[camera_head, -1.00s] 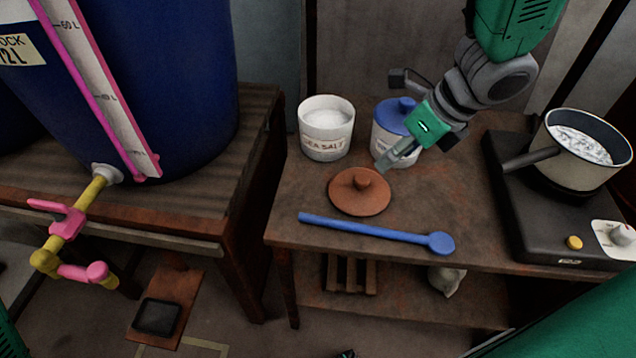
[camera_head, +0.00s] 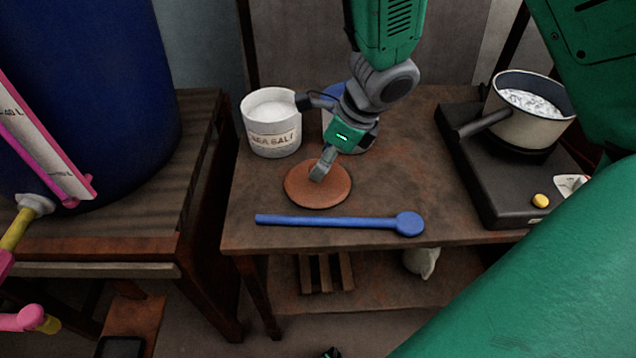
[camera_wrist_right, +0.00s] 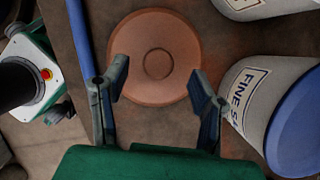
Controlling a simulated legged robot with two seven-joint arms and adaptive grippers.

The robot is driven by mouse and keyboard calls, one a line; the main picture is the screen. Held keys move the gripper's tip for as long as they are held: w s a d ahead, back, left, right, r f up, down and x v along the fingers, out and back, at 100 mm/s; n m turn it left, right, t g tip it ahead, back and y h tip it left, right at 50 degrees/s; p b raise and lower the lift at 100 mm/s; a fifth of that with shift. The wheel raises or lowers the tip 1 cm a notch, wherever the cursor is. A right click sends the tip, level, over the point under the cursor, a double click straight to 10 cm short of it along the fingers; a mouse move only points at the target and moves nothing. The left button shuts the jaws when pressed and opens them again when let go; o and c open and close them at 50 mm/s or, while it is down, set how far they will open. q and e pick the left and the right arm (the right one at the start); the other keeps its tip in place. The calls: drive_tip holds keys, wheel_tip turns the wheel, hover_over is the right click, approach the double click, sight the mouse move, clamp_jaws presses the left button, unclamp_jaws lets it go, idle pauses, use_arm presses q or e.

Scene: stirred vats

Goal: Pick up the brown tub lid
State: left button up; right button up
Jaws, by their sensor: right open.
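The brown tub lid (camera_head: 318,193) lies flat on the wooden table, knob up. In the right wrist view the round lid (camera_wrist_right: 154,84) and its central knob show beyond my fingers. My right gripper (camera_head: 320,172) is over the lid in the head view, its fingertips hiding the knob there. In the right wrist view the right gripper (camera_wrist_right: 160,92) is open, with one finger to each side of the knob. Nothing is gripped. Whether the fingers touch the lid is not clear. My left gripper does not show.
The open sea salt tub (camera_head: 272,130) stands behind the lid. A blue-lidded tub (camera_head: 358,134) stands close behind my gripper. A blue spoon (camera_head: 340,222) lies in front of the lid. A pot (camera_head: 524,128) sits on a black hotplate (camera_head: 500,195) at the right.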

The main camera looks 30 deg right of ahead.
drive_tip(key=b+x, duration=0.1)
drive_tip(key=x, duration=0.2)
drive_tip(key=shift+d+f, duration=0.15)
drive_tip(key=shift+f, duration=0.25)
drive_tip(key=shift+a+r, duration=0.15)
drive_tip(key=shift+a, duration=0.25)
drive_tip(key=c, duration=1.1)
drive_tip(key=shift+d, duration=0.15)
clamp_jaws()
